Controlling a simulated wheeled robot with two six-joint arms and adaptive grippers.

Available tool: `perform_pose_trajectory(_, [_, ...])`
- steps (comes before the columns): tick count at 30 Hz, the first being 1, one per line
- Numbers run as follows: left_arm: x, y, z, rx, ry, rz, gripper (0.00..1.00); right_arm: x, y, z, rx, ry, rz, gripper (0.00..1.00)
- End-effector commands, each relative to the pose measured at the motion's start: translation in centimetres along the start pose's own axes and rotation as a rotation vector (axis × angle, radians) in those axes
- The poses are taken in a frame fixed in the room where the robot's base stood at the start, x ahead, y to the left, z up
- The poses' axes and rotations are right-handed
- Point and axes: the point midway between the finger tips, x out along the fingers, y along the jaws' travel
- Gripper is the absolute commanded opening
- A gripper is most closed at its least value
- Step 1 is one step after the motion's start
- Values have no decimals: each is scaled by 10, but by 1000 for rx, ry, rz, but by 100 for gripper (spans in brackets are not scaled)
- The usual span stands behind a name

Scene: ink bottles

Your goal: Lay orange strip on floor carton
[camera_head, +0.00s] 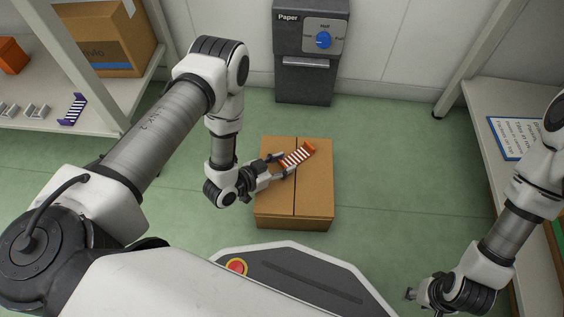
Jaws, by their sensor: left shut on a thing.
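The floor carton (315,205) is a closed brown box with a dark seam along its top, standing on the green floor in the middle of the view. The orange strip (297,156), with white slats, is over the far part of the carton's top, tilted up to the right. My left gripper (280,164) is shut on the strip's left end. I cannot tell whether the strip touches the carton. My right gripper (411,294) is low at the right, away from the carton; its fingers are too small to read.
A dark grey paper machine (308,85) with a blue dial stands at the back wall. A shelf (95,123) at the left holds a purple strip (73,109), an orange box (12,55) and a larger carton (112,40). A shelf at the right holds a printed sign (517,138).

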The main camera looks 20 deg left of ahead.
Motion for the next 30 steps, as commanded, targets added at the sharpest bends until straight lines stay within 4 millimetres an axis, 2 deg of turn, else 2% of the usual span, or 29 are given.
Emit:
perform_pose_trajectory(2, [1, 0, 2, 0, 0, 0, 30, 2, 0, 0, 0, 0, 0, 40])
perform_pose_trajectory(3, [1, 0, 2, 0, 0, 0, 51, 1, 0, 0, 0, 0, 0, 40])
perform_pose_trajectory(5, [1, 0, 2, 0, 0, 0, 72, 1, 0, 0, 0, 0, 0, 40])
perform_pose_trajectory(14, [0, 0, 2, 0, -1, 0, 73, 1, 0, 0, 0, 0, 0, 40])
perform_pose_trajectory(17, [-6, 0, 2, -2, -3, -1, 73, 1, 0, 0, 0, 0, 0, 40])
perform_pose_trajectory(20, [-22, -1, 3, -3, -4, -3, 73, 1, 0, 0, 0, 0, 0, 40])
perform_pose_trajectory(27, [-84, -1, 3, -6, -4, -4, 73, 1, 0, 0, 0, 0, 0, 40])
perform_pose_trajectory(30, [-104, -1, 3, -4, -3, -4, 73, 1, 0, 0, 0, 0, 0, 40])
